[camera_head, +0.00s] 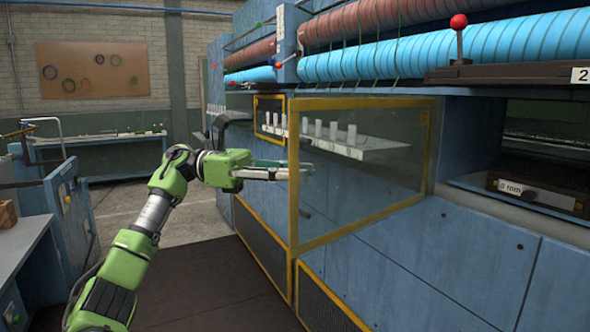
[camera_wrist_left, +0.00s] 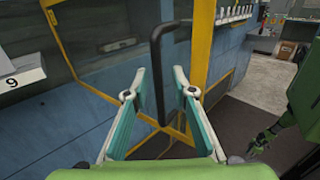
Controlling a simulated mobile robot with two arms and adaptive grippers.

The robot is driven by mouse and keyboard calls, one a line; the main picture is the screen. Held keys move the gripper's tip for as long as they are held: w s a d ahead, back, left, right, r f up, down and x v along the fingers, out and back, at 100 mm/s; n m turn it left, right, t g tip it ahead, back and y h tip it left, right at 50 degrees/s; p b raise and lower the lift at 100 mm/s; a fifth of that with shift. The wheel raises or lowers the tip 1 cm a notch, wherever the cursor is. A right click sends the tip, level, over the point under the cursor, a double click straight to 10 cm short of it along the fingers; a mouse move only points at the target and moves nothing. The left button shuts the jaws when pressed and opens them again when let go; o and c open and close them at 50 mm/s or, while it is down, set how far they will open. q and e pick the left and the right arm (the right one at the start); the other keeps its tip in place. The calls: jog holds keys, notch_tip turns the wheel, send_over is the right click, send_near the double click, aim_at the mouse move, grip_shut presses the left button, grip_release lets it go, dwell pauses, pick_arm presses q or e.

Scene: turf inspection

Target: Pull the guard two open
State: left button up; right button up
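The guard is a clear panel in a yellow frame (camera_head: 362,105), swung out at an angle from the blue machine in the head view. Its near upright edge is beside my left gripper (camera_head: 285,173). In the left wrist view, the black bar handle (camera_wrist_left: 157,75) stands upright between the two spread fingers of my left gripper (camera_wrist_left: 160,85), with a gap showing on each side. The yellow frame (camera_wrist_left: 200,60) is behind it. I cannot tell how deep the handle sits between the fingers. A small green and black part of mine shows at the right there; whether it is my right gripper is unclear.
A white shelf with several pegs (camera_head: 365,148) shows behind the panel. Blue and red rollers (camera_head: 440,50) run above. A red-knobbed lever (camera_head: 459,22) and a "2" label (camera_head: 580,75) are at upper right. Open floor (camera_head: 205,210) lies left; a workbench (camera_head: 22,240) stands at far left.

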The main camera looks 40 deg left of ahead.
pick_arm(q)
jog(key=v, duration=1.2)
jog(key=shift+r, duration=0.15)
dwell(0.3)
jog(key=shift+w, duration=0.1)
